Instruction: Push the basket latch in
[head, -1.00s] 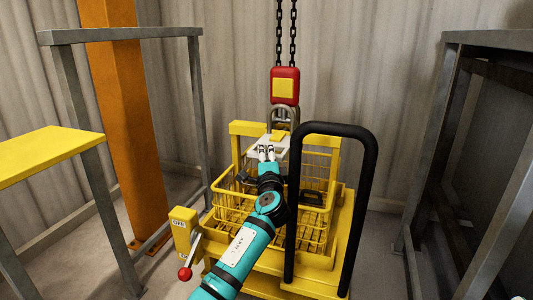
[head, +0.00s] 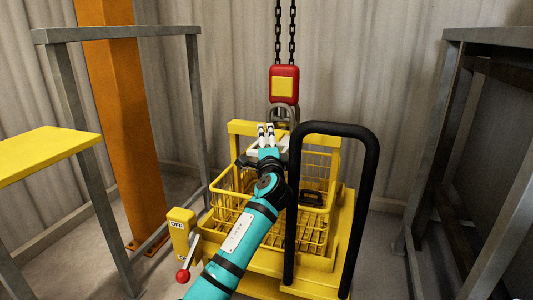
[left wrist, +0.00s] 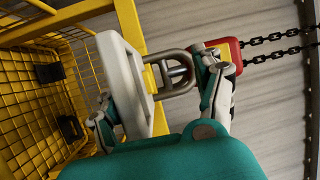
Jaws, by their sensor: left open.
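The yellow wire basket (head: 226,203) stands on a yellow platform with its tall back frame (head: 334,155) upright. A pale, plate-like piece by the top of that frame shows in the left wrist view (left wrist: 124,90); I cannot tell whether it is the latch. A grey metal shackle (left wrist: 176,78) is beside it, under the red hoist block (head: 284,85). My left gripper (head: 265,131) is open at the frame top. In the left wrist view its fingers (left wrist: 160,100) are spread, with the pale piece and shackle between them. Contact is unclear. My right gripper is out of view.
A black hoop rail (head: 370,200) rises close to the right of my left arm. A yellow lever box with a red knob (head: 183,275) is at lower left. A yellow-topped table (head: 45,152) and grey metal frames flank the basket. Chains (head: 292,30) hang above.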

